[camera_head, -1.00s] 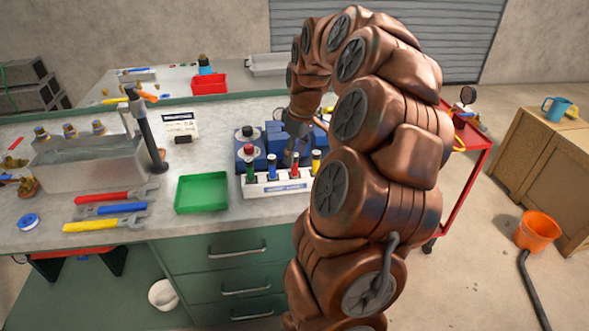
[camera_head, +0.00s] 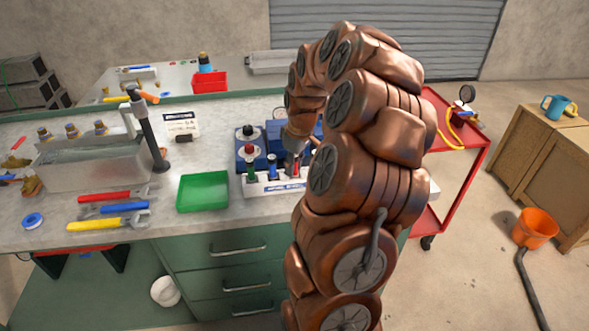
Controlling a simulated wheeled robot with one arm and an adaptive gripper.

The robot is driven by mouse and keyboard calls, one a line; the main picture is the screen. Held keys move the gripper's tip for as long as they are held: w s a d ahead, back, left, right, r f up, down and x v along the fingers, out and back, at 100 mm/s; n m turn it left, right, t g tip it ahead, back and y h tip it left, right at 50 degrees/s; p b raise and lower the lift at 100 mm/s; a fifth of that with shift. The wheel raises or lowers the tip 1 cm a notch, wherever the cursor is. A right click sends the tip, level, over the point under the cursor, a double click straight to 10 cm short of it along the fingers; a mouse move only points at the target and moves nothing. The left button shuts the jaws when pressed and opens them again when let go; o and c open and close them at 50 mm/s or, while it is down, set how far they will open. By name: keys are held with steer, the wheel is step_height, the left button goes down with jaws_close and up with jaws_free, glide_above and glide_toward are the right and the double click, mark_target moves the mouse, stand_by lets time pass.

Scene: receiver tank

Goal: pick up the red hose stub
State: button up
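A white labelled rack (camera_head: 265,188) stands on the workbench and holds upright coloured stubs. The red hose stub (camera_head: 296,171) stands in the rack's right part, and only a small bit of it shows beside my gripper. My gripper (camera_head: 291,158) points down right at the red stub and covers its upper part. I cannot tell whether the fingers touch it or whether they are open or shut. The green stub (camera_head: 251,170) and the blue stub (camera_head: 271,166) stand to the left. The yellow stub is hidden behind my arm.
A blue block with round knobs (camera_head: 247,150) stands just behind the rack. A green tray (camera_head: 203,192) is to the left, then wrenches (camera_head: 105,223), a black post (camera_head: 147,130) and a clear tank (camera_head: 88,168). A red cart (camera_head: 460,165) stands at right.

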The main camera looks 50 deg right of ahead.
jaws_close()
steer(key=shift+r, duration=0.15)
